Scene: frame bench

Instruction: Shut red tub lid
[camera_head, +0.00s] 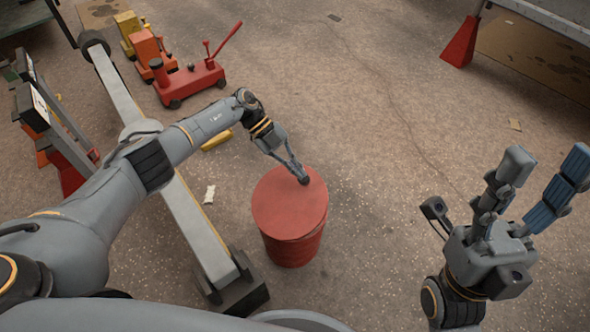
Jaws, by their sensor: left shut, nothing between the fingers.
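The red tub (291,248) stands upright on the floor in the middle of the head view. Its round red lid (283,206) lies flat over the top, with no gap showing on the near side; the far edge is partly hidden by my gripper. My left gripper (304,180) is shut and empty, with its fingertips at the lid's upper right, seemingly touching it. My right gripper (503,205) is at the right, away from the tub, with its fingers spread and nothing between them.
A grey beam (196,232) lies on the floor left of the tub, under my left arm. A red floor jack (190,82) and other machines stand at the upper left. A bench with a red foot (461,42) is at the upper right. The floor right of the tub is clear.

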